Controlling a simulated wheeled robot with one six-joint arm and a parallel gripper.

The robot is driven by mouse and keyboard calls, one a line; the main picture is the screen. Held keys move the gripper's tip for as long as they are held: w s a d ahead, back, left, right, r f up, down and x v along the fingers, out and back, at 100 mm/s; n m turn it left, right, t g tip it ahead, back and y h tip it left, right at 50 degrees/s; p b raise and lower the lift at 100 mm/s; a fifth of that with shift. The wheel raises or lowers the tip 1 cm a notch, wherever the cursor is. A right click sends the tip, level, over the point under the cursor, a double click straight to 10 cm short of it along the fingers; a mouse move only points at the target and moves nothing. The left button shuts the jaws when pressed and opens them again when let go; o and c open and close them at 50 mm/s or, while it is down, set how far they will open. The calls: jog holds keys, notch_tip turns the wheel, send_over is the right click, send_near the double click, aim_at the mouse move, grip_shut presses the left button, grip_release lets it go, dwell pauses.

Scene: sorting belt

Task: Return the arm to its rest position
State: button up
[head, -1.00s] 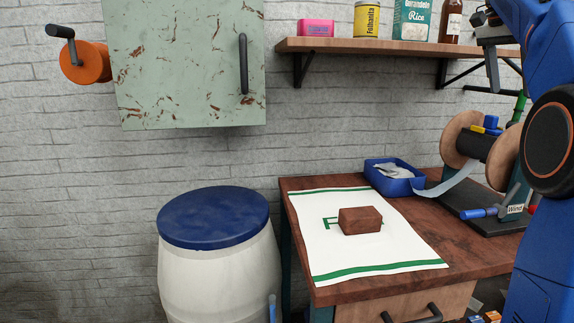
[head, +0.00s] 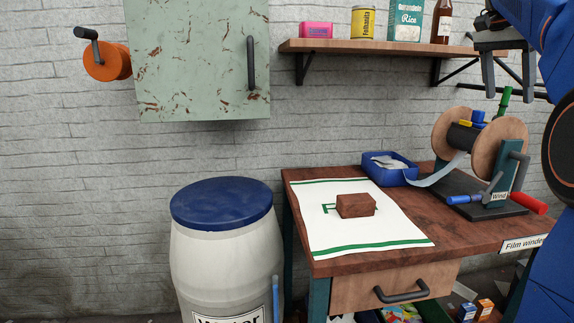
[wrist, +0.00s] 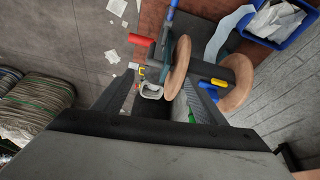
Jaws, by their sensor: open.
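My gripper (head: 508,72) is at the upper right of the head view, in the air above the film winder (head: 482,150) and beside the right end of the shelf. Its two dark fingers point down, spread apart with nothing between them. My blue arm (head: 545,40) runs along the right edge of the head view. In the wrist view my gripper (wrist: 160,102) is also open, with the winder's wooden discs and red handle below it. Part of the arm lies outside the head view.
A brown block (head: 356,206) rests on a white cloth (head: 325,232) on the wooden table (head: 450,218). A blue tray (head: 398,176) stands near the winder. A shelf (head: 380,47) holds several goods. A blue-lidded barrel (head: 222,204) stands left of the table.

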jog(key=s+a+f+n+t+y, duration=0.1)
jog(key=s+a+f+n, duration=0.4)
jog(key=f, duration=0.9)
jog(key=s+a+f+n+t+y, duration=0.1)
jog(key=s+a+f+n, duration=0.4)
jog(key=s+a+f, duration=0.6)
jog(key=s+a+f+n+t+y, duration=0.1)
jog(key=s+a+f+n, duration=0.3)
jog(key=f, duration=1.4)
jog(key=s+a+y, duration=0.1)
jog(key=s+a, duration=0.3)
jog(key=s, duration=0.4)
jog(key=shift+s+a+n+t, duration=0.15)
jog(key=shift+s+n+t, duration=0.15)
jog(key=shift+n+t, duration=0.1)
